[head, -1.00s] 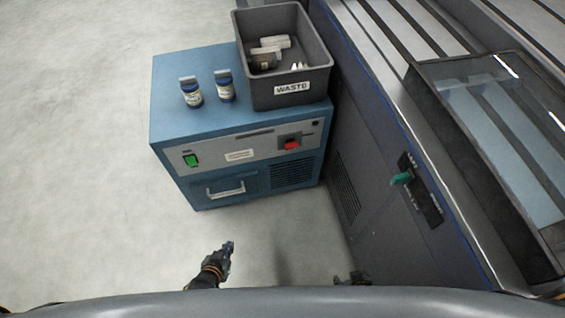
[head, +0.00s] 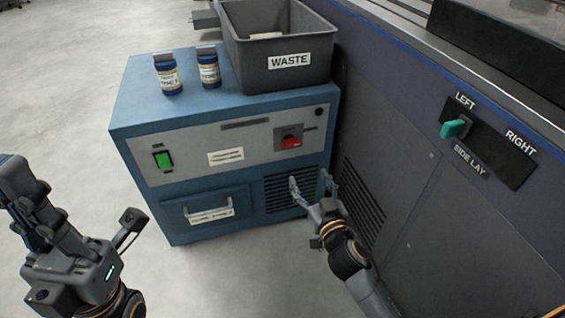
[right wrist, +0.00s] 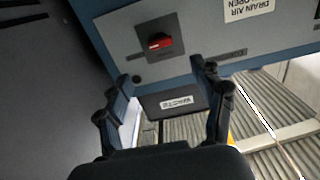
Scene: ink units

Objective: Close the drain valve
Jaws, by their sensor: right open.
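The drain valve is a red handle (head: 290,142) on a dark square plate on the blue cabinet's grey front panel. It also shows in the right wrist view (right wrist: 160,42), beyond the fingertips, lying roughly sideways. My right gripper (head: 312,186) is open and empty, below and slightly right of the red handle, in front of the vent grille. In the right wrist view its two fingers (right wrist: 163,80) stand apart with nothing between them. My left gripper (head: 75,225) is large at the lower left, away from the cabinet; its jaw opening is unclear.
The blue cabinet (head: 135,128) carries two small bottles (head: 167,76) (head: 208,70) and a grey WASTE bin (head: 275,80). A green switch (head: 162,160) and drawer handle (head: 209,212) are on its front. The dark machine wall (head: 400,170) with a teal lever (head: 455,128) stands close at right.

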